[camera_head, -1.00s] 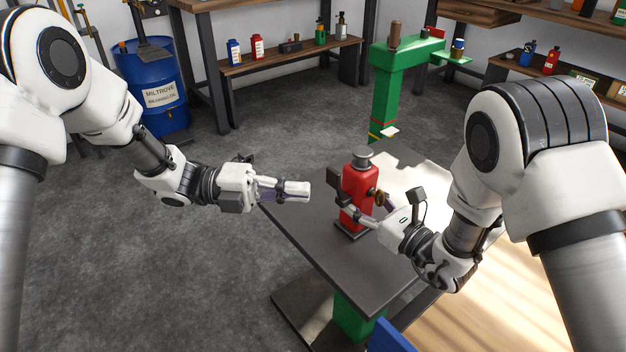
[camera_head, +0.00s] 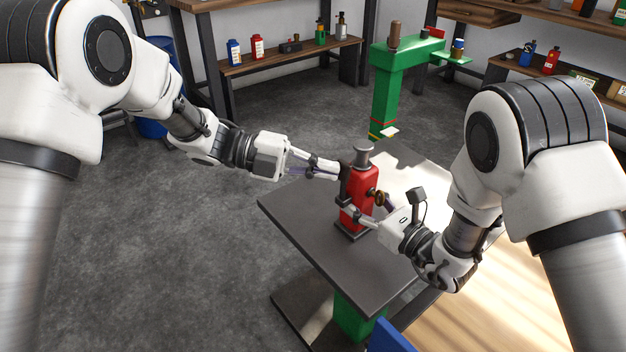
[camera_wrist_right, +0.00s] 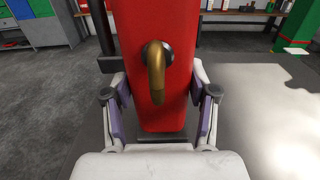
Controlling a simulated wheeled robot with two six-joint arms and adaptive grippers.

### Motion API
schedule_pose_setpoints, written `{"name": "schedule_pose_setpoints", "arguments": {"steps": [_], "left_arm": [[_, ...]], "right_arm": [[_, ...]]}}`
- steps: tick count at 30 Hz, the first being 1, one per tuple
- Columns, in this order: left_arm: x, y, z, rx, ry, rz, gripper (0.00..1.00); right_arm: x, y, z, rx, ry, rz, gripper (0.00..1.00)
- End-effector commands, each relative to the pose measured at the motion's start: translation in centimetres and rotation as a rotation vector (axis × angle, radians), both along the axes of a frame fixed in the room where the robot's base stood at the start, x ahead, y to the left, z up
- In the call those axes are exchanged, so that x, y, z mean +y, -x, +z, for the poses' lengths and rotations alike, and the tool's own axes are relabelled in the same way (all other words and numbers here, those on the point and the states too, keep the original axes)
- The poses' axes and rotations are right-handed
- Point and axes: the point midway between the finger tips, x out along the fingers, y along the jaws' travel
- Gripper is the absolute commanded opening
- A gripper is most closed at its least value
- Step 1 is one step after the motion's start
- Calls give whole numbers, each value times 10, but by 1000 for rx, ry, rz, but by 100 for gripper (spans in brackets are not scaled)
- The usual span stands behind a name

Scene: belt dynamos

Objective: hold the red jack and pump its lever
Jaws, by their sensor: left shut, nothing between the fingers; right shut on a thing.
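The red jack (camera_head: 364,186) stands upright on the dark table, with a grey round top (camera_head: 362,146) and a brass bent spout (camera_head: 380,197). The spout also shows in the right wrist view (camera_wrist_right: 156,70). My right gripper (camera_head: 368,210) is shut on the jack's lower body, with a finger on either side. A dark upright bar, seemingly the lever (camera_head: 345,180), runs along the jack's left side. My left gripper (camera_head: 335,171) is shut and empty, its fingertips at this bar's upper part. I cannot tell whether they touch it.
The table (camera_head: 300,217) is bare to the left and front of the jack. A green stand (camera_head: 387,95) rises behind it. A low shelf (camera_head: 275,57) with several bottles is at the back. A blue edge (camera_head: 390,338) shows at the bottom.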

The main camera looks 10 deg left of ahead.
Motion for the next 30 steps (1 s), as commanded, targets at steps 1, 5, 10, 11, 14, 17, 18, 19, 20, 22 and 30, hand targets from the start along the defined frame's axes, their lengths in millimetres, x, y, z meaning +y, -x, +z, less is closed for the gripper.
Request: {"name": "schedule_pose_setpoints", "arguments": {"steps": [1, 5, 10, 11, 14, 17, 18, 19, 20, 22, 30], "left_arm": [[1, 1, -1, 2, 4, 1, 0], [1, 1, -1, 1, 5, 1, 0], [8, 8, 2, 1, 5, 2, 0], [11, 10, 4, 0, 6, 3, 0], [24, 24, 10, 1, 8, 4, 0], [47, 28, 15, -1, 10, 6, 0], [57, 28, 17, -1, 9, 6, 0], [64, 28, 18, -2, 9, 5, 0], [72, 28, 20, -2, 10, 6, 0], [88, 29, 23, -1, 9, 5, 0], [124, 29, 29, 1, 5, 1, 0]], "right_arm": [[0, 0, 0, -1, 0, 1, 0], [0, 0, 0, -1, 0, 1, 0], [0, 0, 0, -1, 0, 1, 0], [0, 0, 0, -1, 0, 1, 0], [0, 0, 0, -1, 0, 1, 0], [0, 0, 0, -1, 0, 1, 0], [0, 0, 0, -1, 0, 1, 0], [0, 0, 0, -1, 0, 1, 0], [0, 0, 0, -1, 0, 1, 0], [0, 0, 0, -1, 0, 1, 0], [0, 0, 0, -1, 0, 0, 0]]}}
